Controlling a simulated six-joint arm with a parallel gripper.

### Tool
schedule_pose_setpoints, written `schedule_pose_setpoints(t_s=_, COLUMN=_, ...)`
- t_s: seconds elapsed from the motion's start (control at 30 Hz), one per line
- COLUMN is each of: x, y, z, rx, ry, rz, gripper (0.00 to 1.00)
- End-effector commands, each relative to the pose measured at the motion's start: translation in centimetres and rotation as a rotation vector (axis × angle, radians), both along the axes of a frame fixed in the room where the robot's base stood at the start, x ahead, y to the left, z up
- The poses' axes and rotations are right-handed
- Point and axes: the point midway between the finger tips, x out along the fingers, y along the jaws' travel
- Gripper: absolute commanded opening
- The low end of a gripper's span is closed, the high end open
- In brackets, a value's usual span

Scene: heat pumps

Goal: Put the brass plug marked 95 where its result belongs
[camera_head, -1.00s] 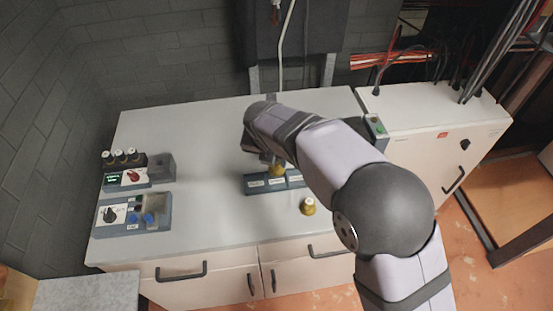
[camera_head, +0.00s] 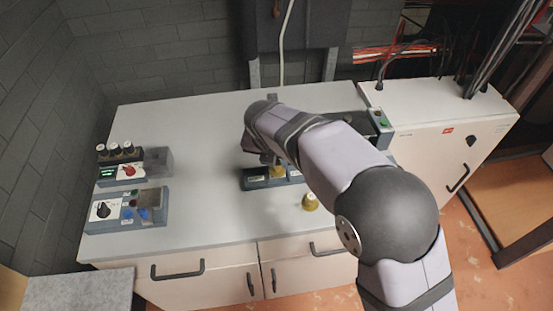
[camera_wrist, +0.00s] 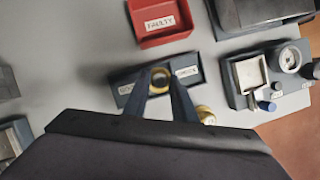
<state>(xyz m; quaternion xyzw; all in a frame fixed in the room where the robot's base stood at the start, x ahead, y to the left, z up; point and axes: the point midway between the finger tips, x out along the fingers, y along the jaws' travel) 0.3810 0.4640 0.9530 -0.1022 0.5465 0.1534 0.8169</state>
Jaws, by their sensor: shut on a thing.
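My gripper (camera_wrist: 161,88) is shut on a brass plug (camera_wrist: 160,76), which shows as a ring with a dark centre between the fingertips. The plug also shows under my wrist in the head view (camera_head: 278,171). It is over or in a dark labelled tray (camera_wrist: 126,101), between its labels; I cannot tell whether it touches the tray floor. The right label seems to read CHECK; the left is partly hidden by a finger. A second brass plug (camera_head: 310,202) stands on the bench in front of the tray. No number is readable on either plug.
A red tray labelled FAULTY (camera_wrist: 158,22) lies beyond the dark tray in the wrist view. In the head view, a device with a red knob (camera_head: 128,171) and one with blue buttons (camera_head: 130,211) are at left. The bench (camera_head: 205,205) between is clear.

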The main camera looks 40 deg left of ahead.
Motion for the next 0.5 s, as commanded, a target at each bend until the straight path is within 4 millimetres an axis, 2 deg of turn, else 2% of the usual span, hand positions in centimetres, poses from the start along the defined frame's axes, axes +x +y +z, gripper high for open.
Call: schedule_pose_setpoints(t_s=0.5, x=0.03, y=0.04, z=-0.7, rx=0.001, ry=-0.001, rz=0.0, gripper=0.0)
